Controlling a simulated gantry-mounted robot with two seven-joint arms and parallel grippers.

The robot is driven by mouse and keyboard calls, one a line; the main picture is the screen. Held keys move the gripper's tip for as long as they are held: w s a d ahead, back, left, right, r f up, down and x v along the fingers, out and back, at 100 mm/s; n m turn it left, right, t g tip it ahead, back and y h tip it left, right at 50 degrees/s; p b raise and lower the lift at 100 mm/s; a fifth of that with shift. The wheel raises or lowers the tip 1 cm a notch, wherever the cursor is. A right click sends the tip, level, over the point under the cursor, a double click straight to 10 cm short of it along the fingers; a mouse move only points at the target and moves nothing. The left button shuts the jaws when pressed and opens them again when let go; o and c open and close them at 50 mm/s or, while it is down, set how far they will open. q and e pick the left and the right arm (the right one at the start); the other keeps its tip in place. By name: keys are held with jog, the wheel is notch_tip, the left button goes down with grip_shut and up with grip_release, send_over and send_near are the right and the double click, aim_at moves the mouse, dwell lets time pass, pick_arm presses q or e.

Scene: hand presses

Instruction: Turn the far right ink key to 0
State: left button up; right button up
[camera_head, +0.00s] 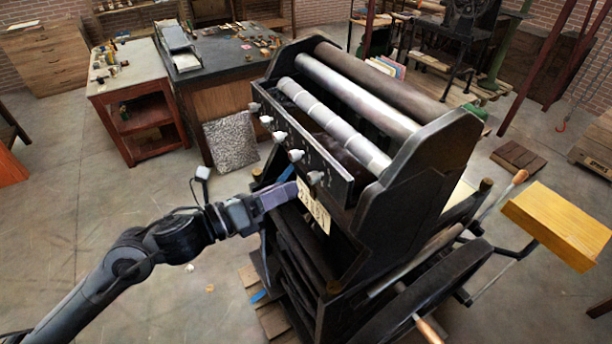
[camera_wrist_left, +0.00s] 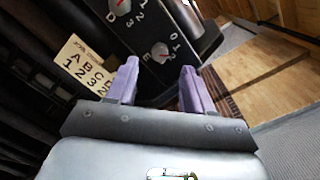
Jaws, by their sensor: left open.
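The far right ink key (camera_head: 315,177) is a pale knob at the near right end of the press's dark front panel. In the left wrist view, the ink key marked E (camera_wrist_left: 160,52) is a light knob with a red mark beside small white numbers; its exact setting is too small to tell. My left gripper (camera_head: 290,191) is just left of and below this key in the head view. In the left wrist view its two purple fingers (camera_wrist_left: 158,68) are apart, with the key beyond the gap between their tips. Nothing is between the fingers. My right gripper is not seen.
Other ink keys (camera_head: 280,136) line the panel; one marked D (camera_wrist_left: 120,7) is close by. A cream card (camera_head: 313,205) with letters and numbers hangs below the panel. Rollers (camera_head: 340,120) lie behind it. Open floor (camera_head: 100,220) is to the left.

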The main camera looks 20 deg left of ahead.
aim_at(309, 179)
pick_arm(q)
jog(key=p+x, duration=0.1)
jog(key=x, duration=0.4)
jog(key=shift+r, duration=0.1)
jog(key=shift+w+d, duration=0.4)
jog(key=shift+w, duration=0.1)
grip_shut()
jog(key=shift+n+p, duration=0.3)
jog(key=n, duration=0.2)
jog(key=shift+n+p, duration=1.15)
jog(key=shift+n, duration=1.35)
